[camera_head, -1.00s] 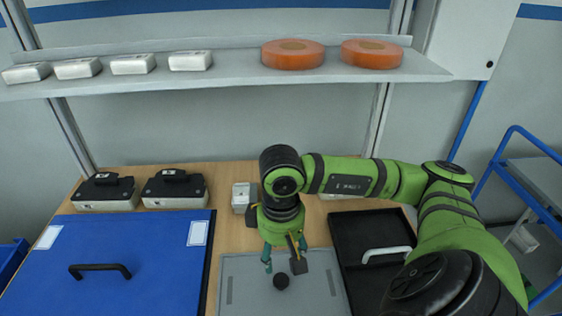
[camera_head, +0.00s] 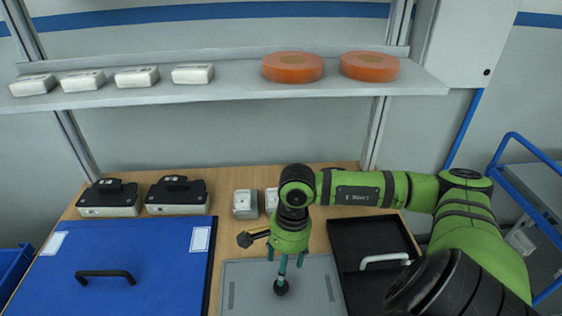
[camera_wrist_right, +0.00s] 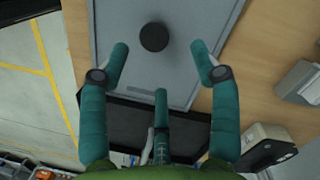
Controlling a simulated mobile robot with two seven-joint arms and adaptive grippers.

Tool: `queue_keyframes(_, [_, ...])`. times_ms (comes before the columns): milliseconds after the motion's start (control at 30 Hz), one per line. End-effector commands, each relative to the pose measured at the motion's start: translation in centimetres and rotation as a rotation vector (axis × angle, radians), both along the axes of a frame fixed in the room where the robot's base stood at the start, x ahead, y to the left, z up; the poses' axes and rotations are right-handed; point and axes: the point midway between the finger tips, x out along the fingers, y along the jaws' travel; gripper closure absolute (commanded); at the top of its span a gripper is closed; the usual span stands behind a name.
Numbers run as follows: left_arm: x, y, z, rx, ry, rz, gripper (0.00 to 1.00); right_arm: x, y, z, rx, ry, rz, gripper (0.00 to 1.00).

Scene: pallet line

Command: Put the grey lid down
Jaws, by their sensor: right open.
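The grey lid (camera_head: 245,288) lies flat on the wooden table, between the blue lid and the black tray. A round black knob (camera_head: 281,287) stands on it. My right gripper (camera_head: 285,268) is above the lid, close to the knob. In the right wrist view the grey lid (camera_wrist_right: 120,60) carries the knob (camera_wrist_right: 153,37), which is ahead of the spread teal fingers (camera_wrist_right: 157,62). The fingers are open and hold nothing. My left gripper does not show.
A blue lid (camera_head: 150,245) with a black handle lies at left. A black tray (camera_head: 350,235) with a pale handle (camera_head: 385,259) is at right. Black-topped devices (camera_head: 108,199) and small white boxes (camera_head: 245,204) stand behind. A shelf (camera_head: 230,88) with orange discs (camera_head: 292,67) runs above.

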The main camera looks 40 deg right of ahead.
Motion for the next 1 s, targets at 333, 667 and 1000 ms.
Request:
queue_keyframes(333, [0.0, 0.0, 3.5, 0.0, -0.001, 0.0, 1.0, -0.8, 1.3, -3.7, 0.003, 0.007, 0.001, 0.37])
queue_keyframes(667, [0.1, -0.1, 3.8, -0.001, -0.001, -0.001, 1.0, -0.7, 1.5, -6.4, 0.0, 0.002, 0.003, 0.37])
queue_keyframes(1000, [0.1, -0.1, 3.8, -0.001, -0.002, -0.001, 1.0, -0.7, 1.5, -6.3, -0.001, 0.001, 0.004, 1.0])
